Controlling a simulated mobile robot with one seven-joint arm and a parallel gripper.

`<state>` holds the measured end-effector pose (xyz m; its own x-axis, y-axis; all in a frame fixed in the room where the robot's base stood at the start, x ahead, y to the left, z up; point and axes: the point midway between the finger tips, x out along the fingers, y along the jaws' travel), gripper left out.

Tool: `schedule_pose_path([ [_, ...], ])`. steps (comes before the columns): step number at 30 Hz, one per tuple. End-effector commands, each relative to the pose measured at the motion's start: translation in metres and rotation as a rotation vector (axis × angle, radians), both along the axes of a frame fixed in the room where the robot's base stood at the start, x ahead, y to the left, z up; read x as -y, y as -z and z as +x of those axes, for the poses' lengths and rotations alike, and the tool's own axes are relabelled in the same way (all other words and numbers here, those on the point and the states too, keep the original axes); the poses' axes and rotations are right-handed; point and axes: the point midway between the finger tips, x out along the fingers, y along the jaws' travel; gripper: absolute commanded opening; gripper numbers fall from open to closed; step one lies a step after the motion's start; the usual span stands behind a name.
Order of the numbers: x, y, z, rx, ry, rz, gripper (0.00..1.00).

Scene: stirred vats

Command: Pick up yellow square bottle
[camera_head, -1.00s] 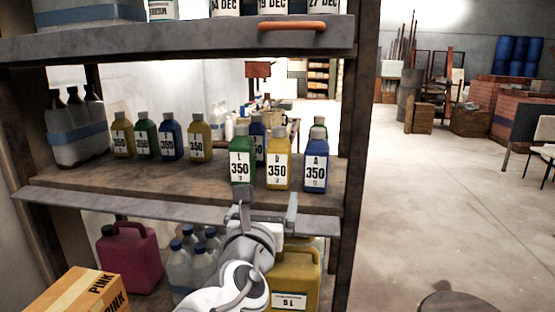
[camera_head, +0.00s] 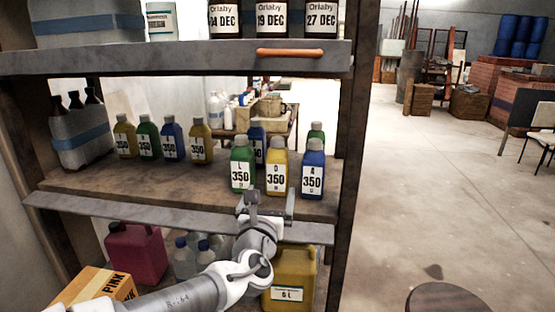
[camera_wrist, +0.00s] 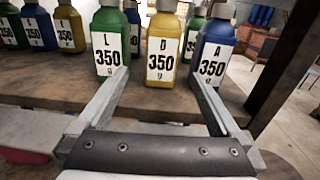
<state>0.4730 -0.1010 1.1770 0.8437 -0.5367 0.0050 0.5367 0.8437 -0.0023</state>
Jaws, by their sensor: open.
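A yellow square bottle (camera_head: 276,168) with a white 350 label and grey cap stands upright at the front of the middle shelf (camera_head: 100,178). A green bottle (camera_head: 242,166) stands to its left and a blue bottle (camera_head: 313,170) to its right. In the wrist view the yellow bottle (camera_wrist: 162,50) is straight ahead, between the lines of the fingers. My gripper (camera_head: 270,202) is open and empty at the shelf's front edge, short of the bottle. It also shows in the wrist view (camera_wrist: 163,85). Another yellow bottle (camera_head: 201,146) stands farther left.
More green, blue and yellow bottles stand left and behind. The upper shelf (camera_head: 180,60) with an orange handle (camera_head: 290,53) is above. A post (camera_head: 347,150) is at the right. Below are a yellow canister (camera_head: 290,272) and a pink jug (camera_head: 135,250).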

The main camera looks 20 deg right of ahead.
Motion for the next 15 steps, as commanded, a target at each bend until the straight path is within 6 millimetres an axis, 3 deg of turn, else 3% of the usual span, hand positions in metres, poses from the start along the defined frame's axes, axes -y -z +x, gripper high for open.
schedule_pose_path([
  [9,0.011,-0.003,0.005,-0.006,0.009,0.003,1.0],
  [15,0.027,0.003,0.031,-0.001,0.008,0.007,1.0],
])
